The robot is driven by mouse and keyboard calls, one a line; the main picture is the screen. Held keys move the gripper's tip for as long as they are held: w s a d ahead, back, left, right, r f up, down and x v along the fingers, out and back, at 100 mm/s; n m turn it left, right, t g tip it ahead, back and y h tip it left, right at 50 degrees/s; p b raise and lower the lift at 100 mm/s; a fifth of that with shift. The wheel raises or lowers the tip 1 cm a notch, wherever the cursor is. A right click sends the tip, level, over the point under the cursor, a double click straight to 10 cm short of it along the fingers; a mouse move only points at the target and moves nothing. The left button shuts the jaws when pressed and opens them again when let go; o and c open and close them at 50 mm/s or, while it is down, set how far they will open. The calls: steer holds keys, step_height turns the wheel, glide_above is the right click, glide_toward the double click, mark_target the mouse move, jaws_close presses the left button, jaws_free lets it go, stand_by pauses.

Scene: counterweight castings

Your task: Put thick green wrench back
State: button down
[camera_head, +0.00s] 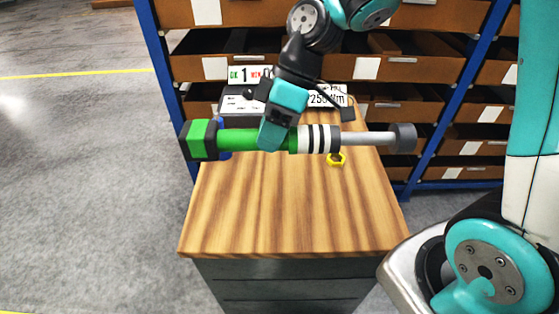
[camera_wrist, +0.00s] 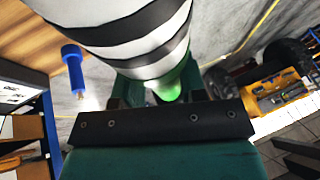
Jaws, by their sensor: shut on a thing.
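The thick green wrench (camera_head: 239,141) is held level across the head view, above the wooden cabinet top. Its square green and black end is at the left, and a black and white striped band and a grey shaft with a dark round head are at the right. My gripper (camera_head: 275,135) is shut on its green part, left of the stripes. In the wrist view the striped band of the wrench (camera_wrist: 140,35) fills the top middle, close to the camera. The gripper's fingertips are largely hidden by the wrench.
The wooden cabinet top (camera_head: 290,215) is clear at the front. A yellow nut-like piece (camera_head: 336,159), a 250 Nm sign (camera_head: 328,97) and an instrument with a 1 display (camera_head: 243,76) are at its back. A blue bolt-like piece (camera_wrist: 73,68) shows. Shelves with bins (camera_head: 400,67) stand behind.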

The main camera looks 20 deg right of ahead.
step_height(320, 180, down, 18)
steer(key=shift+s+f+p, duration=0.1)
steer(key=shift+f+p, duration=0.15)
steer(key=shift+p, duration=0.25)
steer(key=c, duration=0.7)
jaws_free()
steer(key=shift+d, duration=0.1)
steer(key=b+v, duration=0.2)
steer(key=v, duration=1)
steer(key=s+a+r+m, duration=0.2)
steer(key=s+r, duration=0.2)
steer(key=s, duration=0.1)
steer(key=s+a+r+m+t+h, duration=0.1)
steer(key=s+a+r+m, duration=0.1)
steer(key=s+r, duration=0.3)
steer(key=s+a+r+m, duration=0.1)
steer(key=s+r, duration=0.3)
steer(key=s, duration=0.1)
steer(key=shift+s+a+r+m, duration=0.25)
steer(key=shift+s+a+m, duration=0.05)
steer(key=shift+a+m, duration=0.1)
